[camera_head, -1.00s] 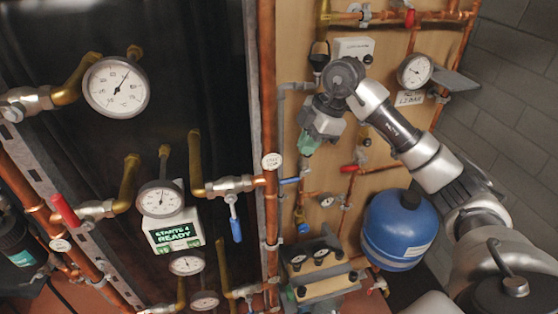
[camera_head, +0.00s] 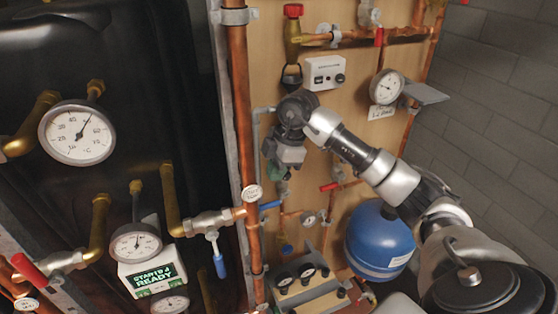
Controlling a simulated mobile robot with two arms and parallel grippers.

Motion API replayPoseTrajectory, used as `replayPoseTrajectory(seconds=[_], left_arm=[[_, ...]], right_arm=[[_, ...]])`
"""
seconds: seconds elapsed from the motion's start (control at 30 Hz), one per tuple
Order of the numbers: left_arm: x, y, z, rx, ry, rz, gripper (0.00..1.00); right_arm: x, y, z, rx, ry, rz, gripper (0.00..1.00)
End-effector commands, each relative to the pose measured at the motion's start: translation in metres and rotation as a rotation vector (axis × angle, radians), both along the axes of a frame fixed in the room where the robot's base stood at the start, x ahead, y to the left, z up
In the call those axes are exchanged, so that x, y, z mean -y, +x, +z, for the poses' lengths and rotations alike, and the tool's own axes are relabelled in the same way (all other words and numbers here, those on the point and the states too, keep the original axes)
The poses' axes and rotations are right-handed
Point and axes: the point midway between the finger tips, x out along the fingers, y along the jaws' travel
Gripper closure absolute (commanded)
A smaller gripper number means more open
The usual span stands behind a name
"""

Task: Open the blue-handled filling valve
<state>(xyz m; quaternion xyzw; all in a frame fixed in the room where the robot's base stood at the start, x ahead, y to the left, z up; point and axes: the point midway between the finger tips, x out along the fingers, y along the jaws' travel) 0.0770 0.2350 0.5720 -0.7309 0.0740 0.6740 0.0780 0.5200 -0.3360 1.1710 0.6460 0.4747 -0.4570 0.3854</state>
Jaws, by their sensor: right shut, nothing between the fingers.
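Several blue-handled valves show. A short blue lever (camera_head: 270,205) lies nearly level on the thin piping of the wooden board, just below and left of my right gripper. A longer blue lever (camera_head: 219,258) hangs down from a brass valve (camera_head: 210,222) at the left of the copper riser. I cannot tell by label which is the filling valve. My right gripper (camera_head: 281,170) points down in front of the board, shut and empty, apart from the blue levers as far as I see. My left gripper is out of view.
The copper riser (camera_head: 243,130) stands left of my right gripper. A blue tank (camera_head: 380,243) is below my right arm. Red-handled valves and a gauge (camera_head: 386,87) are on the board.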

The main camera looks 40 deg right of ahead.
Motion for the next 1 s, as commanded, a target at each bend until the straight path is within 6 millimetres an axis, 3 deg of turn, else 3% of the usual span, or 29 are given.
replayPoseTrajectory(seconds=[0.23,0.5,1.0], left_arm=[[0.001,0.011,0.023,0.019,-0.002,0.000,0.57],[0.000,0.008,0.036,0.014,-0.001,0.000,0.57],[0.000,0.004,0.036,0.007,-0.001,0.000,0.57]], right_arm=[[-0.015,0.006,-0.048,-0.006,0.002,0.001,1.00],[-0.013,0.013,-0.083,-0.001,0.001,-0.001,1.00],[-0.012,0.015,-0.091,0.001,0.000,0.000,1.00]])
